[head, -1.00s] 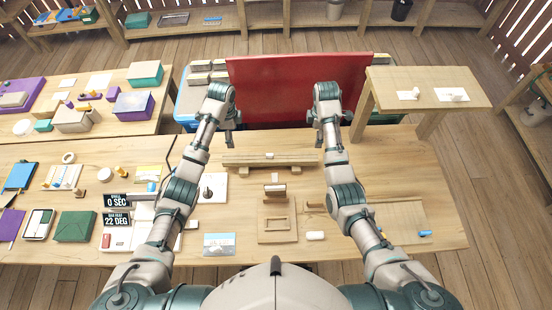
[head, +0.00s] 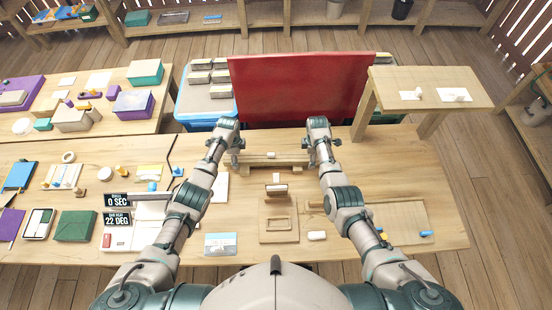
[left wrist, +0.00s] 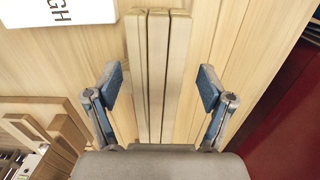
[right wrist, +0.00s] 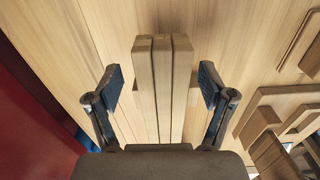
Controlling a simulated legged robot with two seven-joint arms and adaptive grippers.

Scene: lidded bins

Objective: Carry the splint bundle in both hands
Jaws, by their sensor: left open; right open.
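In the left wrist view the strips (left wrist: 158,60) run between my left fingers (left wrist: 160,88), with a gap on each side. My right gripper (head: 313,158) is open at the other end. In the right wrist view the strips (right wrist: 163,75) end between my right fingers (right wrist: 162,88), also with gaps.
A red panel (head: 298,88) stands upright just behind the bundle. A raised wooden stand (head: 430,85) is at the back right. A wooden frame block (head: 278,228) lies in front of the bundle. A white card (left wrist: 60,12) lies near the left gripper. The right tabletop is mostly clear.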

